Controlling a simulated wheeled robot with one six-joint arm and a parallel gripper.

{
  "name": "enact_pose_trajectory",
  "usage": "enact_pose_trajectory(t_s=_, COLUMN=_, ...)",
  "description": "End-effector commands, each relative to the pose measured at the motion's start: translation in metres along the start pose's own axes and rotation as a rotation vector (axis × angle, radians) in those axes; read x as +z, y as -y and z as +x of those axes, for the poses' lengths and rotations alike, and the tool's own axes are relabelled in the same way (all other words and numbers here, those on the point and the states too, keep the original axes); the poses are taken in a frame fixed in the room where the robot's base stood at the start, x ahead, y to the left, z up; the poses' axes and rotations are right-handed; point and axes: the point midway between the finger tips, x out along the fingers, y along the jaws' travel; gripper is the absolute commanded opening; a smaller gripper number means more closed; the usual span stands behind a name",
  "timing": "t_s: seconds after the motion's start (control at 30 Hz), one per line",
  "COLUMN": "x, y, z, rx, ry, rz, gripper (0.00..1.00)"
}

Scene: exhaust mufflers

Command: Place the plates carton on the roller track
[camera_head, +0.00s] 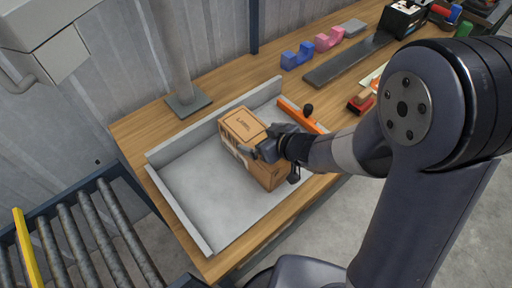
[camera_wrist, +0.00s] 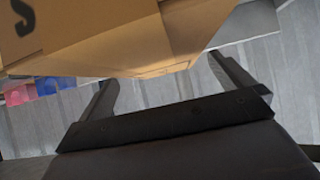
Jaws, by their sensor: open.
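The plates carton (camera_head: 242,126) is a brown cardboard box with a label on its top. It stands in a shallow grey metal tray (camera_head: 187,205) on the wooden bench. My gripper (camera_head: 262,150) is at the carton's near side. In the wrist view, the carton (camera_wrist: 120,35) fills the top, and my gripper's two fingers (camera_wrist: 165,90) are spread apart, one toward each side of it. Whether the fingers touch the carton cannot be told. The roller track (camera_head: 85,240) is at the lower left, with grey rollers and a yellow strip, and its visible rollers are empty.
The tray has raised walls at the back and left. A metal post (camera_head: 187,102) stands behind it. An orange bar (camera_head: 300,116) is right of the carton. Blue blocks (camera_head: 297,57) and pink blocks (camera_head: 328,40) sit farther back. A grey wall unit (camera_head: 50,40) hangs at upper left.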

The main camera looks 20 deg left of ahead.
Motion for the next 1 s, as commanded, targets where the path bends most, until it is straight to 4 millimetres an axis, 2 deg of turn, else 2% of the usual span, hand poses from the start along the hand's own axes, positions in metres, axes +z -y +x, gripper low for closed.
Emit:
enact_pose_trajectory(t_s=0.03, x=0.003, y=0.0, z=0.009, rx=-0.002, ry=0.002, rz=0.0, gripper=1.0)
enact_pose_trajectory(t_s=0.23, x=0.004, y=-0.001, z=0.032, rx=-0.002, ry=0.001, rz=-0.001, gripper=1.0)
enact_pose_trajectory(t_s=0.57, x=0.003, y=-0.002, z=0.038, rx=0.001, ry=0.0, rz=0.0, gripper=1.0)
enact_pose_trajectory(t_s=1.0, x=0.003, y=-0.002, z=0.037, rx=0.001, ry=0.0, rz=0.0, gripper=0.66)
